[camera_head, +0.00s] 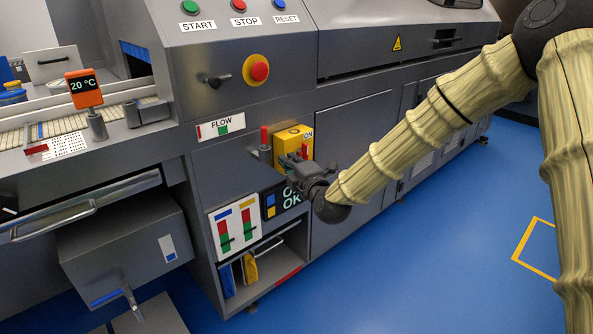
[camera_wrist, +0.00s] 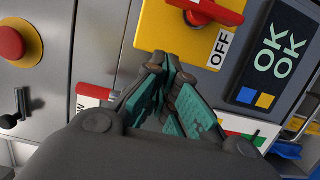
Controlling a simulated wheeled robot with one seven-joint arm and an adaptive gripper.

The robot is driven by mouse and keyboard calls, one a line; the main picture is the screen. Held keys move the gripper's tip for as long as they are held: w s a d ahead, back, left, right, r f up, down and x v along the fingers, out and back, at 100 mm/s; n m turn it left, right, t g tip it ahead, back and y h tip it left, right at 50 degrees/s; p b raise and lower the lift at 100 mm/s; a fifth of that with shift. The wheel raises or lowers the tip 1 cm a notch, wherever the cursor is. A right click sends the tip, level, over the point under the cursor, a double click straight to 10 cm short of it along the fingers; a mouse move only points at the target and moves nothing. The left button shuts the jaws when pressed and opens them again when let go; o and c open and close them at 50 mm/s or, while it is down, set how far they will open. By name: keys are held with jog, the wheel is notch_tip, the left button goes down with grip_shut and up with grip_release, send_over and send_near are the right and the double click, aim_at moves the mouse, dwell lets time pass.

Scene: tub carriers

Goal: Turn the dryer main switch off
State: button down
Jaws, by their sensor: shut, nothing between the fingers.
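The dryer main switch is a yellow box (camera_head: 281,143) on the machine front, with an ON label (camera_head: 309,135) at its upper right. In the wrist view the yellow box (camera_wrist: 155,28) fills the top middle. Its red handle (camera_wrist: 222,13) lies across the top edge, partly cut off, with one end near the OFF label (camera_wrist: 219,48). My gripper (camera_head: 300,170) is just below the box in the head view. In the wrist view my gripper (camera_wrist: 166,72) is shut and empty, its tips over the box's near edge, apart from the handle. I cannot tell whether the tips touch the box.
A dark OK display (camera_wrist: 274,52) is beside the switch. A red stop knob (camera_head: 259,70) on yellow and a black lever (camera_head: 214,80) sit above. A red-tipped lever (camera_head: 264,136) stands left of the box. Blue floor (camera_head: 430,240) is open at right.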

aim_at(298, 154)
jog(key=shift+w+d+f, duration=0.1)
jog(key=shift+w+d, duration=0.2)
jog(key=shift+w, duration=0.35)
jog(key=shift+w+d, duration=0.25)
jog(key=shift+w, duration=0.35)
jog(key=shift+w+d+b, duration=0.4)
jog(key=shift+w+d, duration=0.2)
jog(key=shift+d, duration=0.2)
